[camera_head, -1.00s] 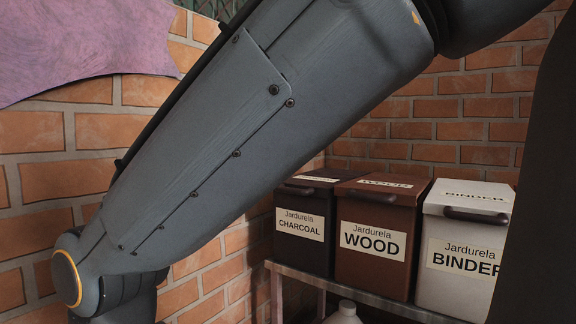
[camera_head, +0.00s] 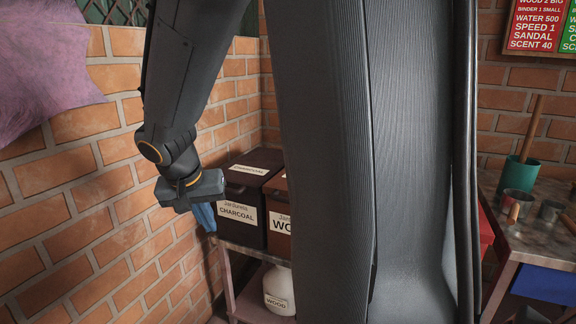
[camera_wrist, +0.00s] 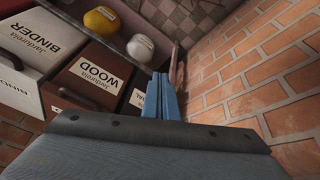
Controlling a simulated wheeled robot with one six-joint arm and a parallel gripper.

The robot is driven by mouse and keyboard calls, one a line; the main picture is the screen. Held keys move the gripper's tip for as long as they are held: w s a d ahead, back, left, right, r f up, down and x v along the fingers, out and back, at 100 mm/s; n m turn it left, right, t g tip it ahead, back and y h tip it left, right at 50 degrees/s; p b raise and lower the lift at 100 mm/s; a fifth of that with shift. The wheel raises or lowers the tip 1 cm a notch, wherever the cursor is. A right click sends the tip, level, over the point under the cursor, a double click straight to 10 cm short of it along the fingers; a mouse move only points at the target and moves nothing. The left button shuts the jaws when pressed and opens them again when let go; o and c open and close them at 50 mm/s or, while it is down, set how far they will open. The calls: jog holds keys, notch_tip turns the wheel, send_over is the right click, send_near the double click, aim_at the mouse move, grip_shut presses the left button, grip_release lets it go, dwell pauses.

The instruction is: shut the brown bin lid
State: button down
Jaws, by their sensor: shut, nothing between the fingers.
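The brown bin (camera_head: 277,208), labelled WOOD, stands on the shelf, mostly hidden behind my arm in the head view. The visible strip of its lid (camera_head: 279,183) seems to lie flat on top. In the wrist view the brown bin (camera_wrist: 113,62) shows upside down, with its dark handle (camera_wrist: 77,98) on the lid's front. My gripper (camera_head: 206,217) has blue fingers, shut and empty. It is left of the dark charcoal bin, apart from the brown one; the shut fingers also show in the wrist view (camera_wrist: 163,98).
The dark CHARCOAL bin (camera_head: 238,211) stands between my gripper and the brown bin. The white BINDER bin (camera_wrist: 43,35) is on its other side. Jugs (camera_head: 279,289) stand on the lower shelf. A brick wall (camera_head: 105,225) rises at left. A bench (camera_head: 506,232) with cups is at right.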

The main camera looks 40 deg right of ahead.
jog(key=s+d+r+m+h+p, duration=0.1)
jog(key=d+r+m+p, duration=0.2)
jog(key=d+r+p, duration=0.5)
jog(key=s+d+r+m+h+p, duration=0.1)
jog(key=d+r+m+p, duration=0.3)
jog(key=d, duration=0.7)
jog(key=n+p, duration=0.1)
jog(key=p, duration=0.1)
send_over(285, 200)
jog(key=f, duration=0.8)
jog(key=shift+w+d, duration=0.1)
jog(key=shift+d, duration=0.15)
jog(key=shift+a+f+b, duration=0.15)
jog(key=shift+f, duration=0.4)
jog(key=shift+a+f+b, duration=0.15)
jog(key=shift+f, duration=0.35)
jog(key=shift+a+f, duration=0.15)
jog(key=shift+f, duration=0.65)
